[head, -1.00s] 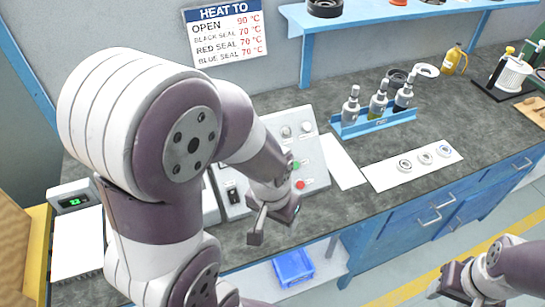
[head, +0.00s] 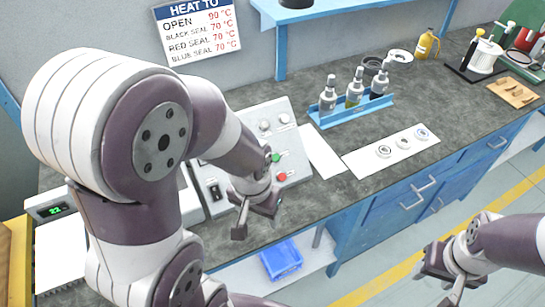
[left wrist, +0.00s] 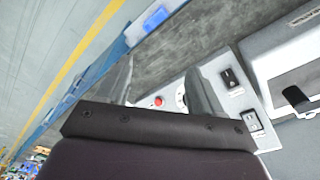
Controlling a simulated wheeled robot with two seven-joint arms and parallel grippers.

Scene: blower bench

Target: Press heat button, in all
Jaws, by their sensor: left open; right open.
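A grey control panel (head: 299,158) lies on the bench, with a green button (head: 275,157), a red button (head: 281,177), two round knobs and a black switch (head: 214,192). My left arm covers part of it. My left gripper (head: 257,213) is open and empty, over the bench by the panel's front edge, nearest the red button. In the left wrist view, the red button (left wrist: 158,101) shows between the fingers of my left gripper (left wrist: 160,88). I cannot tell which button is labelled heat. My right gripper (head: 438,283) is open and empty over the floor, in front of the bench.
A heat sign (head: 197,33) hangs on the wall. A blue rack (head: 350,112) with three bottles stands behind a white strip (head: 365,162) bearing rings. A small green display (head: 52,210) is at the left. A blue bin (head: 281,262) sits on the lower shelf.

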